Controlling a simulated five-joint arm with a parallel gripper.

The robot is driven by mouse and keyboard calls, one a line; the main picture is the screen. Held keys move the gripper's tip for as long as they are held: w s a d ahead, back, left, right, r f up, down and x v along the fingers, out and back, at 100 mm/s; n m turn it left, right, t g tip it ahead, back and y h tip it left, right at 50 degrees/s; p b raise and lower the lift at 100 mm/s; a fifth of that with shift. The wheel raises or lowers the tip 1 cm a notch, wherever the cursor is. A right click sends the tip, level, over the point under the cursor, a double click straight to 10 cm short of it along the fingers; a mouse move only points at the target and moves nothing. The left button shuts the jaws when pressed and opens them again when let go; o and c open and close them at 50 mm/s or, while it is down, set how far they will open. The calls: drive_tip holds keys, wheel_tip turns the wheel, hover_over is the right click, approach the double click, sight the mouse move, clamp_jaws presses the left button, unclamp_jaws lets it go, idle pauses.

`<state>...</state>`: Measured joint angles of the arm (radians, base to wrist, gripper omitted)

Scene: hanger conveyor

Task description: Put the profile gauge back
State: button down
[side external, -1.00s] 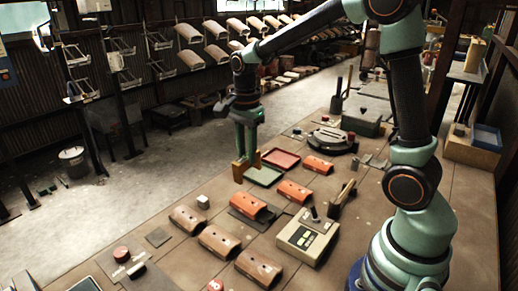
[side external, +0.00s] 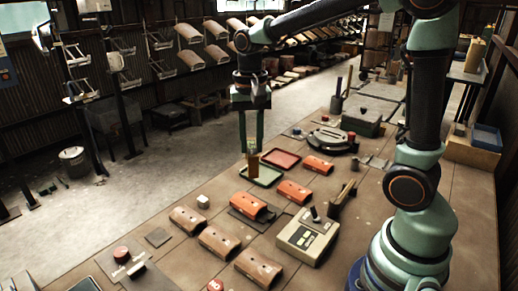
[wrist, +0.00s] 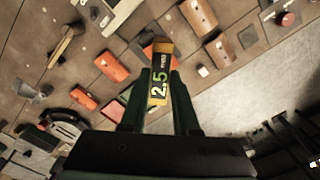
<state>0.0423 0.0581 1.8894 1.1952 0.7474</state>
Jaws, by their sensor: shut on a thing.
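The profile gauge (side external: 253,162) is a small yellow-brown block held upright below my gripper (side external: 250,146). In the wrist view the gauge (wrist: 160,72) shows a dark label reading "2.5" and sits between the two fingers of my gripper (wrist: 160,92). The jaws are shut on it. In the side view the gauge overlaps the left part of a green tray (side external: 266,178). I cannot tell whether it touches the tray or hangs above it.
A red tray (side external: 281,159) lies just behind the green one. Several orange and brown curved tiles (side external: 294,191) lie around, with a dark flat plate (side external: 240,212) under one. A beige control box (side external: 307,238) stands nearer the arm. A round dark fixture (side external: 331,140) stands behind right.

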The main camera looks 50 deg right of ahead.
sight(256, 152)
drive_tip(key=n, duration=0.1)
drive_tip(key=s+f+n, duration=0.1)
drive_tip(key=n, duration=0.1)
drive_tip(key=s+a+f+n, duration=0.1)
drive_tip(key=n, duration=0.1)
drive_tip(key=shift+s, duration=0.1)
drive_tip(key=w+d+r+n+g, duration=0.1)
drive_tip(key=w+d+r+n, duration=0.1)
drive_tip(key=w, duration=0.6)
drive_tip(key=w+d+r+n, duration=0.2)
drive_tip(key=w+r, duration=0.1)
drive_tip(key=w, duration=0.6)
wheel_tip(256, 152, down, 20)
drive_tip(key=shift+s, duration=0.15)
drive_tip(key=shift+f, duration=0.1)
drive_tip(key=c, duration=0.7)
unclamp_jaws()
drive_tip(key=shift+o, duration=0.2)
